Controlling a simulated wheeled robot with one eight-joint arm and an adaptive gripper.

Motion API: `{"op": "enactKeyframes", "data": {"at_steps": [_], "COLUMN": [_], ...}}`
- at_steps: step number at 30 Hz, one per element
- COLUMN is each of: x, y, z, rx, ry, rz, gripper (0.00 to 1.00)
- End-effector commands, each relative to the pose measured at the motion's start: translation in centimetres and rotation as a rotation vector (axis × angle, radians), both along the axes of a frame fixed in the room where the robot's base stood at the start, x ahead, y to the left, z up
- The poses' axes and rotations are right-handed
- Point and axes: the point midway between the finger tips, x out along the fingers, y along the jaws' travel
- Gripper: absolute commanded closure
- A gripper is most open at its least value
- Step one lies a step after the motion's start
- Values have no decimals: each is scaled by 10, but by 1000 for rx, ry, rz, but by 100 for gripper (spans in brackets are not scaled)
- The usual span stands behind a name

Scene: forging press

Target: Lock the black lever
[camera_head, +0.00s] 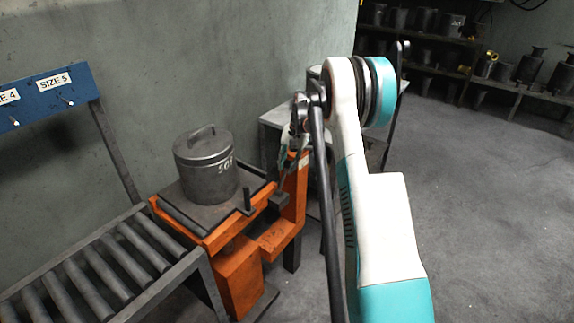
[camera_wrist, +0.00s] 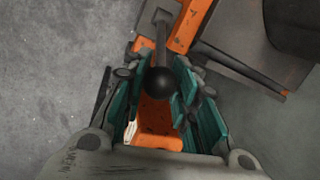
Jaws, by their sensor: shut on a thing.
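The black lever (camera_wrist: 161,40) shows in the wrist view, with a round black knob (camera_wrist: 160,83) at its near end. My gripper (camera_wrist: 159,78) has its teal-padded fingers on both sides of the knob and is shut on the lever. In the head view my gripper (camera_head: 293,142) points down beside the orange post at the right end of the orange stand (camera_head: 237,280). The lever is mostly hidden there by my gripper and arm.
A grey metal cylinder (camera_head: 207,168) with a handle stands on the orange stand. A roller conveyor (camera_head: 95,272) adjoins it at the left, under a blue sign board (camera_head: 40,98). Shelves with metal parts (camera_head: 480,75) stand at the back right. The floor at the right is clear.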

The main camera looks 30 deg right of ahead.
Motion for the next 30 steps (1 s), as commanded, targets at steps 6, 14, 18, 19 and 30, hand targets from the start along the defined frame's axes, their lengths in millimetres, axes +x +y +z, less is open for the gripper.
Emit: {"op": "enactKeyframes", "data": {"at_steps": [6,14,18,19,30], "x": [1,0,0,0,-5], "y": [-3,-2,-1,-1,-12], "z": [1,0,0,1,50], "rx": [-5,-3,-2,-2,-2], "ry": [-5,-2,-2,-1,-1], "rz": [-5,-3,-2,-2,-3], "gripper": [100,53,53,53,53]}}
